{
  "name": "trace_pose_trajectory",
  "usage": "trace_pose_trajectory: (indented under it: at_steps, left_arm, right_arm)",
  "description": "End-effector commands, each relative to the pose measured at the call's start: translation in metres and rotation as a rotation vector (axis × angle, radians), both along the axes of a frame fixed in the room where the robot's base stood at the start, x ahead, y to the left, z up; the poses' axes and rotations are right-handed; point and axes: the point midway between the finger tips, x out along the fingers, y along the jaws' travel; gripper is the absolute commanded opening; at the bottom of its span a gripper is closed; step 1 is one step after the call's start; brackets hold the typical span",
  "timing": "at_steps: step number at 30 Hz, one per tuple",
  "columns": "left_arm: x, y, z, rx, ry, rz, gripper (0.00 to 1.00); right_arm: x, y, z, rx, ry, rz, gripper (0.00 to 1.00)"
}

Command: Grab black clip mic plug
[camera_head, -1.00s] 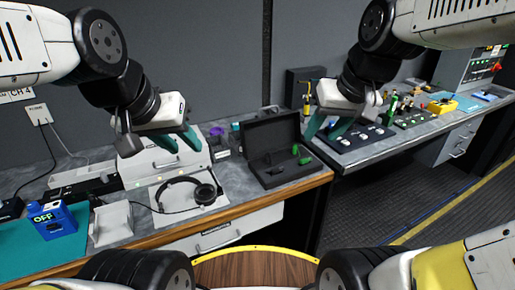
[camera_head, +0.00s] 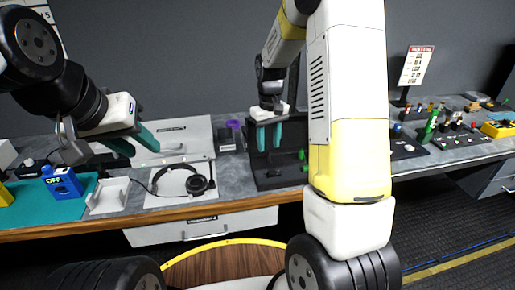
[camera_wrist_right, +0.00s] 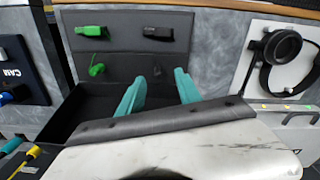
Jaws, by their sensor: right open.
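The open black case (camera_head: 287,176) stands on the counter in the head view. In the right wrist view the black clip mic plug (camera_wrist_right: 158,33) lies in the case, beside a green plug (camera_wrist_right: 90,31), with a green clip (camera_wrist_right: 96,68) also in the case. My right gripper (camera_head: 269,148) is open and empty at the case, its teal fingers pointing down; in the wrist view its fingertips (camera_wrist_right: 160,82) are apart from the black plug. My left gripper (camera_head: 138,147) is open and empty above the counter, left of the case.
Headphones (camera_head: 182,180) lie on a white sheet left of the case. A blue box (camera_head: 63,183) marked OFF and a white holder (camera_head: 108,196) stand further left. My right arm hides part of the counter. A control panel (camera_head: 455,136) with colored plugs is at right.

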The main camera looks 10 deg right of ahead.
Motion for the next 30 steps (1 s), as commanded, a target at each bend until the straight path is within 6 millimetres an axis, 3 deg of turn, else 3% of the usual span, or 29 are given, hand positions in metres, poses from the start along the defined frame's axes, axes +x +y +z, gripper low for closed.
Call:
trace_pose_trajectory:
  at_steps: [12, 21, 27, 30]
  left_arm:
    - [0.0, 0.0, 0.0, 0.0, 0.0, 0.0, 0.36]
    - [0.0, 0.0, 0.0, 0.0, 0.0, 0.0, 0.36]
    - [0.0, 0.0, 0.0, 0.0, 0.0, 0.0, 0.36]
    - [0.0, 0.0, 0.0, 0.0, 0.0, 0.0, 0.36]
  right_arm:
    - [0.007, -0.002, -0.055, 0.001, 0.001, -0.001, 0.41]
    - [0.008, -0.002, -0.06, 0.001, -0.001, -0.001, 0.41]
    - [0.008, -0.002, -0.06, 0.001, -0.001, -0.001, 0.04]
    - [0.008, -0.002, -0.06, 0.001, -0.001, -0.001, 0.0]
